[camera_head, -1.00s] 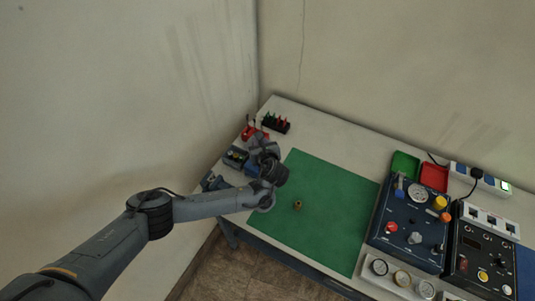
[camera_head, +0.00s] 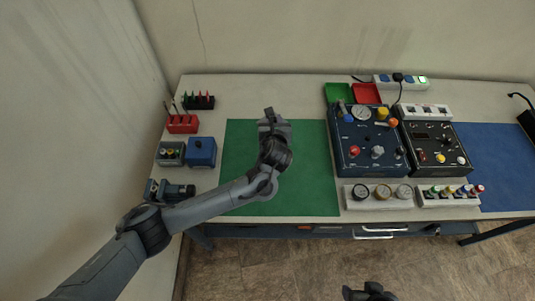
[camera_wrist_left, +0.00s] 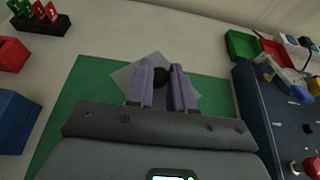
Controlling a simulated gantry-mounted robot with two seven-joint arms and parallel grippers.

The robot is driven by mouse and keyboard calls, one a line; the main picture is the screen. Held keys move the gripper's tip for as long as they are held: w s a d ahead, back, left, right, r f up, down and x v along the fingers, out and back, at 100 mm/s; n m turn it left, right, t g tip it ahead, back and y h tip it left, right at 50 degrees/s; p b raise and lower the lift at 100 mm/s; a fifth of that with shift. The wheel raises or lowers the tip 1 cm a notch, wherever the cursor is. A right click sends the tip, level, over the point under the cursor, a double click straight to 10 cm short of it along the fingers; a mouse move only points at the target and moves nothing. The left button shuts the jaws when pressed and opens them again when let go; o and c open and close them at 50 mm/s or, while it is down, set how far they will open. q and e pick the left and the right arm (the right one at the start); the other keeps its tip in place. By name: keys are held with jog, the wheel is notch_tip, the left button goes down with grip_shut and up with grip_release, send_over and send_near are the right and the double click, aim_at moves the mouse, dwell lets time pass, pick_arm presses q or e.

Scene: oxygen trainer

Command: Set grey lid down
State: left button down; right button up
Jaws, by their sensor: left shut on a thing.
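The grey lid (camera_wrist_left: 128,75) is a pale, see-through square plate with a dark round knob (camera_wrist_left: 160,75). In the left wrist view my left gripper (camera_wrist_left: 164,80) is shut on the knob between its two purple fingers. In the head view the left gripper (camera_head: 270,118) is over the back part of the green mat (camera_head: 240,180). The lid's height above the mat is hard to tell. An open grey box (camera_head: 170,160) with small round items stands left of the mat. A dark gripper-like part of mine (camera_head: 370,292) shows at the bottom edge, its jaws unclear.
A closed blue box (camera_head: 202,152) stands between the open box and the mat. Red (camera_head: 182,124) and black (camera_head: 198,102) racks are behind. A blue gauge panel (camera_head: 365,150) borders the mat's right side.

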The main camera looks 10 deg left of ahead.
pick_arm(q)
send_over(245, 140)
jog(key=d, duration=0.1)
notch_tip(245, 140, down, 6)
jog(key=shift+f+b, duration=0.25)
jog(key=shift+b, duration=0.15)
jog(key=shift+a+f, duration=0.25)
jog(key=shift+a, duration=0.3)
jog(key=shift+f+b, duration=0.45)
jog(key=shift+f, duration=1.55)
jog(key=shift+f, duration=0.1)
jog(key=c, duration=1)
grip_release()
